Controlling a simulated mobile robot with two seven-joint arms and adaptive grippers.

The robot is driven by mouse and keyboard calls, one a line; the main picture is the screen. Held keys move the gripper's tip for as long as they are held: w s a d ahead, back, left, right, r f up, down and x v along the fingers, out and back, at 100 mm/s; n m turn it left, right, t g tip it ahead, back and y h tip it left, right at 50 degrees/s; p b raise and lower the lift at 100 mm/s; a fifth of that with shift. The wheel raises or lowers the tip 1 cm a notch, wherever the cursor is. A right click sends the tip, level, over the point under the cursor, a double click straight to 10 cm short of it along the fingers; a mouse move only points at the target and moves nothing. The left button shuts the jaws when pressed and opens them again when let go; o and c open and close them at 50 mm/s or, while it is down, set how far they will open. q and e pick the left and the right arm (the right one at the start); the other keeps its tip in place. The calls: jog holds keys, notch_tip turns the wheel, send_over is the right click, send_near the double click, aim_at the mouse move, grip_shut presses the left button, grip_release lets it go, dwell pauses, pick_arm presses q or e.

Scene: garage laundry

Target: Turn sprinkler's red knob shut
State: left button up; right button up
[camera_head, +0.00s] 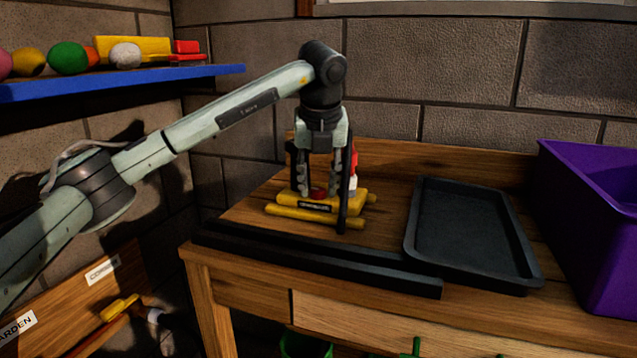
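The yellow sprinkler (330,217) lies on the wooden workbench, with a dark label on its front. Its red knob (318,193) shows on top as a small red patch, partly hidden by my gripper. My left gripper (322,190) points straight down over the sprinkler. Its two fingers are apart, one on each side of the red knob, and the tips are low near the sprinkler body. I cannot tell whether the fingers touch the knob. My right gripper is not in view.
A red and white item (353,170) stands just behind the gripper, partly hidden. Dark bars (320,258) lie along the bench front. A black tray (470,235) and a purple bin (590,225) stand to the right. A blue shelf (120,82) with balls hangs at upper left.

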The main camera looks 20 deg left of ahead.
pick_arm(q)
jog(key=v, duration=1.2)
